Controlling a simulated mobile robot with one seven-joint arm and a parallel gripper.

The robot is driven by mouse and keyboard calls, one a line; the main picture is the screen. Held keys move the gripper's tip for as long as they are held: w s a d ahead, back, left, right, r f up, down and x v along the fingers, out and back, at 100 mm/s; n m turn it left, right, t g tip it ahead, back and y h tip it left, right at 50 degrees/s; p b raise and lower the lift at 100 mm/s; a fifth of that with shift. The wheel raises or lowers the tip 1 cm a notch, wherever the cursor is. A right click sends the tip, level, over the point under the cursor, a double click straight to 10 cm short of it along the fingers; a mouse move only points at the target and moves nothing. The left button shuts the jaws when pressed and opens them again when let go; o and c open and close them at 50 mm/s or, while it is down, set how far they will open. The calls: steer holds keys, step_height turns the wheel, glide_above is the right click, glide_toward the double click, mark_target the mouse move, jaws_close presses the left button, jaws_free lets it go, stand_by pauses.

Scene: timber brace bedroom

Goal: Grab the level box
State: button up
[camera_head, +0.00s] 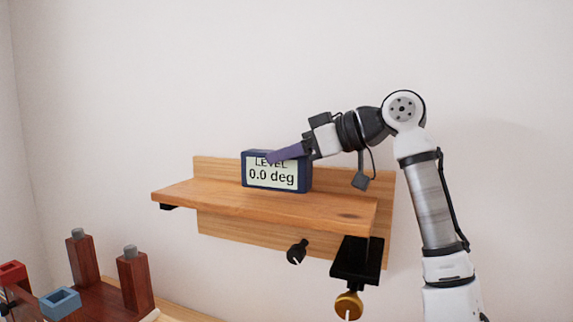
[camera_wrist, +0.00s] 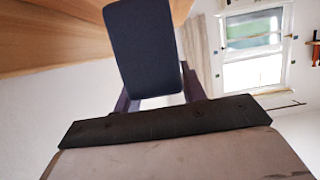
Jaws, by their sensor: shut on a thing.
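The level box (camera_head: 272,177) is a dark blue box with a pale display reading "LEVEL 0.0 deg". In the head view it is upright on the wooden shelf (camera_head: 200,198). My gripper (camera_head: 285,153) reaches in from the right, with one purple finger across the top of the box's front face. In the wrist view the box (camera_wrist: 145,45) shows as a dark blue block between the fingers of my gripper (camera_wrist: 155,100). The gripper is shut on it. The far finger is hidden behind the box in the head view.
A black bracket (camera_head: 357,260) with a brass knob (camera_head: 348,305) hangs under the shelf's right end, and a black knob (camera_head: 297,252) sits below its middle. At lower left are wooden posts (camera_head: 135,282), a blue block (camera_head: 60,302) and a red block (camera_head: 12,272).

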step_height(320, 180, up, 18)
steer(key=p, duration=0.3)
steer(key=shift+s+p, duration=0.15)
steer(key=shift+p, duration=0.25)
